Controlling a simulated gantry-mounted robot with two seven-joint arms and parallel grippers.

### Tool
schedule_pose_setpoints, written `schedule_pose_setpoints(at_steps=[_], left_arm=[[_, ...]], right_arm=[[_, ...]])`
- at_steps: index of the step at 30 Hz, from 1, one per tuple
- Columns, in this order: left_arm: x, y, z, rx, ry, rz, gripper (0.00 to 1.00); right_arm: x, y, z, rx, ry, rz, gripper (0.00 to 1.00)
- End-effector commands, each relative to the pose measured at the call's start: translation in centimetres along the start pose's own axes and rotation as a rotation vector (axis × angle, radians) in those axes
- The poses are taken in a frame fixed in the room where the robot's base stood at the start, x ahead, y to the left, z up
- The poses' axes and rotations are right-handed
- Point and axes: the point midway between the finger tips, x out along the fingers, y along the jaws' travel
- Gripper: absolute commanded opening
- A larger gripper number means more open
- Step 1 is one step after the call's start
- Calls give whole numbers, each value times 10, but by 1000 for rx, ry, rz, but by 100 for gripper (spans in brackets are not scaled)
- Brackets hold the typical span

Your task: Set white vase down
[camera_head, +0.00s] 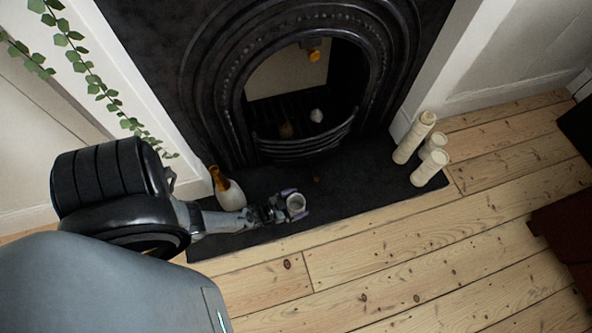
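My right gripper is not in view.
A brown-and-white vase (230,194) stands on the hearth's left end, close beside my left arm. The black fireplace (236,100) rises behind. The slab's middle right is clear.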

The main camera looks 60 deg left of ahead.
Motion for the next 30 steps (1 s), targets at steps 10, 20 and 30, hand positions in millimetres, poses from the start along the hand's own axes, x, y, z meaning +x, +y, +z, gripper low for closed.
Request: schedule_pose_setpoints(at_steps=[10, 20, 30], left_arm=[[-13, 0, -4, 0, -3, -1, 100], [-73, 0, -5, -1, -3, 0, 100], [-114, 0, -4, -1, -3, -1, 100]], right_arm=[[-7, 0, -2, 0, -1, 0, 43], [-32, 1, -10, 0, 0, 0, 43], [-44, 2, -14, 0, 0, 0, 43]])
